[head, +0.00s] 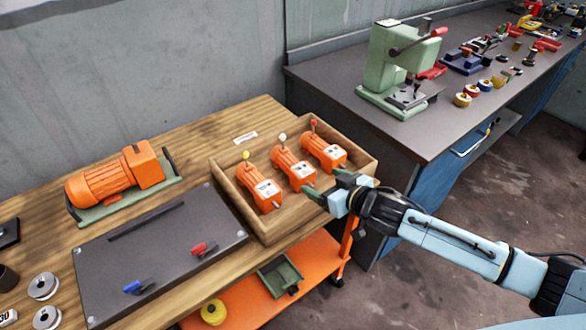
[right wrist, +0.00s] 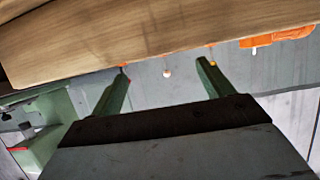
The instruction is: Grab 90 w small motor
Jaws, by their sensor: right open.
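Three small orange motors sit in a wooden tray: one with a yellow-tipped pin (head: 262,190), one with a white-tipped pin (head: 292,168) and one with a red-tipped pin (head: 322,150). Their white labels are too small to read, so I cannot tell which is 90 W. My right gripper (head: 328,186) is open and empty over the tray's right part, close to the white-tipped and red-tipped motors. My left gripper is not in view.
The wooden tray (head: 228,192) has raised walls. A large orange motor (head: 105,182) stands on a green base at left. A dark plate (head: 160,255) holds blue and red handles. A green press (head: 395,65) stands on the grey bench behind. An orange shelf (head: 250,300) lies below.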

